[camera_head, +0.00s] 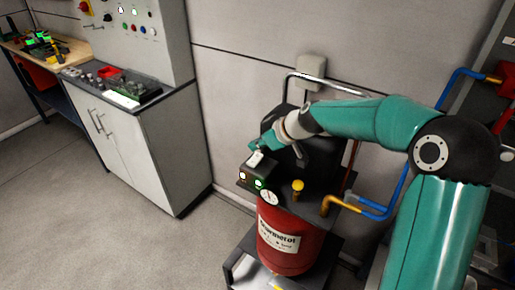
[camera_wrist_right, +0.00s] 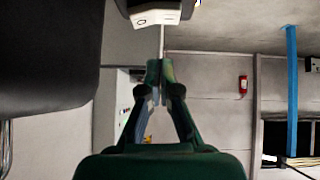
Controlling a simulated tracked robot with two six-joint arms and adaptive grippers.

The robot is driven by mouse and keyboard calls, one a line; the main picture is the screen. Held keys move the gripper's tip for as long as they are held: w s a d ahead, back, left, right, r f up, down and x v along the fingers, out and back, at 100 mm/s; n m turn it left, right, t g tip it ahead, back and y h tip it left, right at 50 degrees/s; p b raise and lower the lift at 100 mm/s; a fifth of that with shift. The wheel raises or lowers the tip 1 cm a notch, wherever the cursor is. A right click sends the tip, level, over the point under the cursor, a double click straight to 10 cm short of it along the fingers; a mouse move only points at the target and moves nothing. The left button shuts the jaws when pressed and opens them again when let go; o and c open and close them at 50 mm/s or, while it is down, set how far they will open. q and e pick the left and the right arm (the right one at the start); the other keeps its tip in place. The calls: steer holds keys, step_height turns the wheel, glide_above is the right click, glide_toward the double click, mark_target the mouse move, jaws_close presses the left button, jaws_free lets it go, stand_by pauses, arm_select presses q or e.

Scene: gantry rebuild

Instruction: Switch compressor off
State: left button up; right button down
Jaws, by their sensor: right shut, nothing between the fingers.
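The compressor has a red tank (camera_head: 284,249) with a black top, and stands on a dark low stand against the wall. Its small dark control box (camera_head: 250,178) carries green lights on the front. A pale switch (camera_head: 256,159) sits on that box; in the right wrist view a white switch plate (camera_wrist_right: 155,17) with a small round mark shows at the top edge. My right gripper (camera_wrist_right: 160,66) is shut and empty, its fingertips pointing toward the switch. In the head view it is close to the switch, partly hidden by its own wrist; contact cannot be told. My left gripper is out of view.
A round gauge (camera_head: 268,198) and a yellow knob (camera_head: 298,186) sit beside the control box. A bent metal pipe (camera_head: 335,84) and blue hoses (camera_head: 401,180) run behind my right arm. A grey cabinet (camera_head: 140,150) stands to the left, with open floor in front.

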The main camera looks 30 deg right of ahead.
steer(key=b+v, duration=0.1)
steer(key=v, duration=0.8)
steer(key=shift+s+r+b, duration=0.2)
steer(key=shift+s+b, duration=0.15)
steer(key=shift+b, duration=0.05)
steer(key=shift+d, duration=0.15)
steer(key=shift+w+d+r+h+b, duration=0.15)
steer(key=shift+d+h+b, duration=0.15)
steer(key=shift+b, duration=0.75)
